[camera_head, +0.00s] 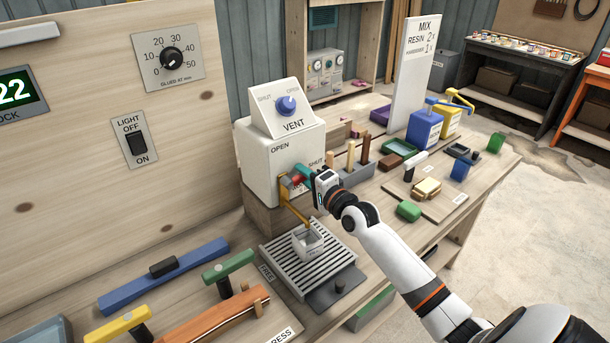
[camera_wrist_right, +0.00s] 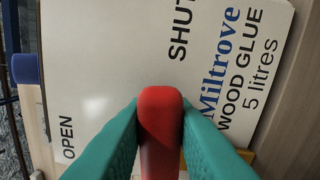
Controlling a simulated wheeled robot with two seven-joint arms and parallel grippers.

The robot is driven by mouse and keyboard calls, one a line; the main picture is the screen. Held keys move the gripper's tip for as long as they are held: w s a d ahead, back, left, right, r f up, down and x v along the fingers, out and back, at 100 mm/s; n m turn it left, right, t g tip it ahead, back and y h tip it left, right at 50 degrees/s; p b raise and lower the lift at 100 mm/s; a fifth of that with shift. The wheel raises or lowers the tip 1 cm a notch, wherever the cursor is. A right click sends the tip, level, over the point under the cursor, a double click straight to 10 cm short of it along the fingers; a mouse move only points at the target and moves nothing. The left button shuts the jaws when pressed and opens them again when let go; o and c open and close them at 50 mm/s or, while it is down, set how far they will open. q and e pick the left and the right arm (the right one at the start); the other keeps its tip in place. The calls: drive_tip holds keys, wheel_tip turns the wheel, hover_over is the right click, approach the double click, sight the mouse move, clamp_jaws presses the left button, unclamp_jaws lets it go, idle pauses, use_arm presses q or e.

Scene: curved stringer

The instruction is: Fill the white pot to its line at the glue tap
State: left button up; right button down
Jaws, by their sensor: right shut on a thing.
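The white pot (camera_head: 308,243) stands upright on the slatted drip tray (camera_head: 283,262), below the yellow-brown spout of the glue tap (camera_head: 292,208). Its line and the glue level are too small to tell. The tap is on the front of the white glue box (camera_head: 262,160), marked OPEN and SHUT. My right gripper (camera_head: 303,178) is shut on the red tap lever (camera_wrist_right: 160,125), with one teal finger on each side. The lever extends sideways, on the SHUT side in the head view. My left gripper is out of view.
A vent block with a blue knob (camera_head: 286,105) sits on the glue box. Clamps (camera_head: 165,275) lie front left.

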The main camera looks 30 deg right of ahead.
drive_tip(key=n, duration=0.1)
drive_tip(key=r+n+p, duration=0.1)
drive_tip(key=n+p, duration=0.1)
drive_tip(key=shift+a+r+n, duration=0.2)
drive_tip(key=shift+r+n, duration=0.1)
drive_tip(key=shift+n, duration=0.1)
drive_tip(key=shift+a+r+n+p, duration=0.2)
drive_tip(key=shift+n+p, duration=0.1)
drive_tip(key=shift+n, duration=0.35)
drive_tip(key=shift+a+r+n+p, duration=0.15)
drive_tip(key=shift+n+p, duration=0.1)
drive_tip(key=shift+n, duration=0.4)
drive_tip(key=c, duration=1.2)
unclamp_jaws()
drive_tip(key=shift+c, duration=0.2)
drive_tip(key=shift+s, duration=0.1)
drive_tip(key=s+d+b, duration=0.1)
drive_tip(key=s+b, duration=0.2)
drive_tip(key=s, duration=0.9)
